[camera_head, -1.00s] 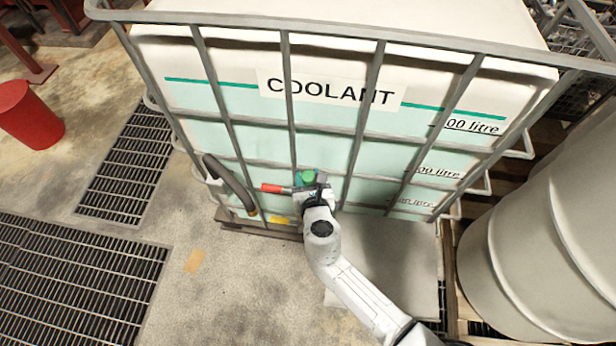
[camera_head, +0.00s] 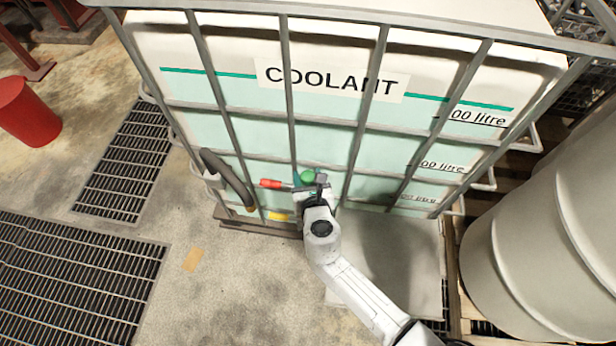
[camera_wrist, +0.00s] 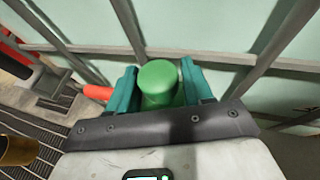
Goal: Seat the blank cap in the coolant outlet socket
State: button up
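The green blank cap (camera_wrist: 161,84) is between the two teal fingers of my gripper (camera_wrist: 160,88) in the wrist view. Both fingers lie against its sides, so my gripper looks shut on it. In the head view the cap (camera_head: 307,176) shows as a small green spot at my gripper (camera_head: 309,183), low in front of the caged coolant tank (camera_head: 330,120). A red lever (camera_head: 272,183) lies just left of my gripper; it also shows in the wrist view (camera_wrist: 98,92). The outlet socket cannot be made out; whether the cap touches it cannot be told.
Grey cage bars (camera_head: 361,120) cross the tank front around my gripper. A dark curved hose (camera_head: 230,176) hangs to the left. A large pale drum (camera_head: 550,230) stands at right. The floor at left is open, with grates (camera_head: 75,275) and a red bucket (camera_head: 25,112).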

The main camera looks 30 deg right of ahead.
jog(key=o, duration=0.3)
jog(key=p+v, duration=0.1)
jog(key=v, duration=0.9)
jog(key=shift+s+a+r, duration=0.1)
jog(key=shift+s+r, duration=0.1)
jog(key=shift+s, duration=0.15)
jog(key=s+d+m+g+h, duration=0.2)
jog(key=s+d+m+g, duration=0.55)
jog(key=d+m, duration=0.85)
jog(key=s+a+m+g+y, duration=0.1)
jog(key=s+m+y, duration=0.1)
jog(key=s+m, duration=0.2)
jog(key=s+a+r+m+g+y, duration=0.1)
jog(key=s+a+m+g+y, duration=0.1)
jog(key=s+m, duration=0.2)
jog(key=s+a+r+m+g+y, duration=0.1)
jog(key=s+m, duration=0.3)
jog(key=m, duration=0.4)
jog(key=shift+s+a+m+g+y, duration=0.25)
jog(key=shift+s+a+m+y, duration=0.15)
jog(key=shift+a+y, duration=0.15)
